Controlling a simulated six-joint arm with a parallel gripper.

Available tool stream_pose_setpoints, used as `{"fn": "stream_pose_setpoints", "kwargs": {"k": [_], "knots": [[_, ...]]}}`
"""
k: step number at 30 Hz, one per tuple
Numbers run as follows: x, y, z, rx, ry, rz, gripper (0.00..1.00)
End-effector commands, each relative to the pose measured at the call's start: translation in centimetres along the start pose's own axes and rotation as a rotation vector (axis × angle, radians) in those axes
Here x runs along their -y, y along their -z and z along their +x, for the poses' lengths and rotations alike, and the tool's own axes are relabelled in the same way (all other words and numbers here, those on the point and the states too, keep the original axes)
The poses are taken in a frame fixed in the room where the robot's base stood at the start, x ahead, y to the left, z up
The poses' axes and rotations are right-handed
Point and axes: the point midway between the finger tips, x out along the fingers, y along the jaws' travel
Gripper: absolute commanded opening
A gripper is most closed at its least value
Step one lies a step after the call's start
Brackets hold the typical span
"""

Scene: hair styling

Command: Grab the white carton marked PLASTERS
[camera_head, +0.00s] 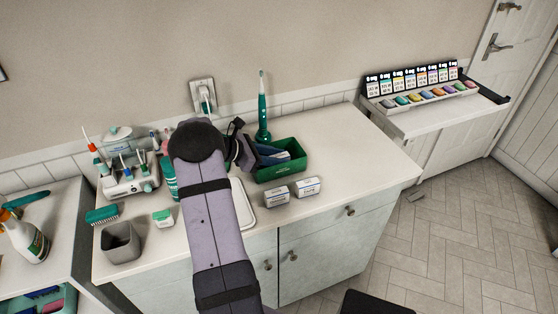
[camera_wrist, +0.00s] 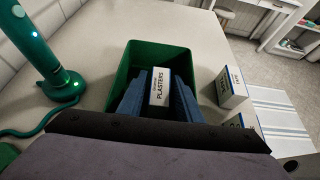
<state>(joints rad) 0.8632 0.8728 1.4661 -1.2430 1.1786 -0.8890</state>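The white carton marked PLASTERS (camera_wrist: 160,87) stands inside the green bin (camera_wrist: 122,72), its lettered face toward the wrist camera. The green bin (camera_head: 297,167) also shows on the counter in the head view, where I cannot make out the carton's lettering. My gripper (camera_wrist: 160,92) reaches into the bin, with a blue-grey finger on either side of the carton. The fingers are very close to the carton's edges; whether they press on it cannot be told. The lower part of the carton is hidden.
Two other white cartons (camera_head: 277,196) (camera_head: 308,187) stand in front of the bin. A green electric toothbrush (camera_head: 263,118) stands behind it. A white tray (camera_head: 243,210) lies beside my arm. The counter to the right of the bin (camera_head: 360,150) is clear.

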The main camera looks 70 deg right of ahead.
Motion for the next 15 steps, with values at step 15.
{"fn": "stream_pose_setpoints", "kwargs": {"k": [15], "knots": [[-0.03, -0.08, -0.08, 0.000, -0.001, 0.001, 0.00]]}}
